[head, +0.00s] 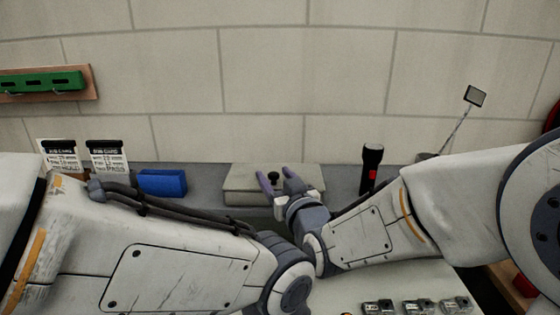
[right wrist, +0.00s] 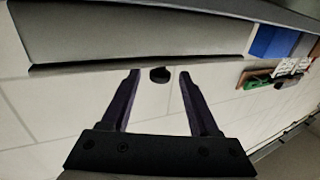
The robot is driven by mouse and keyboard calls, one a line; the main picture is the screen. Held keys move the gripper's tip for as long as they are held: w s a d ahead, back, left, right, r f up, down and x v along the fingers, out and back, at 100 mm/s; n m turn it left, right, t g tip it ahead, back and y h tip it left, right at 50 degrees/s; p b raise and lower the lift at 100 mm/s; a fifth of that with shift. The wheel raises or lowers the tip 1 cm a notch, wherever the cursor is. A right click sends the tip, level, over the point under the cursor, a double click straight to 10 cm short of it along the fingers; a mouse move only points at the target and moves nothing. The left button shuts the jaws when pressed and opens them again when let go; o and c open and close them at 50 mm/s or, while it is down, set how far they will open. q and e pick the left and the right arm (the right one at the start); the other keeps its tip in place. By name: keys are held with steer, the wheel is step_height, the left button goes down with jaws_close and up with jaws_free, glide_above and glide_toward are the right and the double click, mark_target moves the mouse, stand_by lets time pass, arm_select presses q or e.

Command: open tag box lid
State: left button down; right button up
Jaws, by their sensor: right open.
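The tag box (head: 240,184) is a flat grey-beige box on the grey shelf against the wall. A small black knob (head: 273,176) stands on its lid, and the lid looks shut. My right gripper (head: 277,180) is open at the front of the box, with its fingers on either side of the knob in the picture. In the right wrist view the box (right wrist: 130,35) fills the top, and the knob (right wrist: 160,75) shows between the open fingertips (right wrist: 160,76). I see no contact with the knob. My left arm crosses the lower left of the head view; its gripper is out of sight.
A blue block (head: 162,183) and two printed cards (head: 107,157) stand left of the box. A black flashlight (head: 371,168) stands to the right, near a mirror on a rod (head: 475,96). Several small metal parts (head: 420,307) lie at the lower right. A green rack (head: 40,83) hangs on the wall.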

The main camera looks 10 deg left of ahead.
mark_target(269, 168)
steer(key=shift+p+x, duration=0.7)
steer(key=shift+x, duration=1.55)
steer(key=shift+c, duration=0.3)
jaws_close()
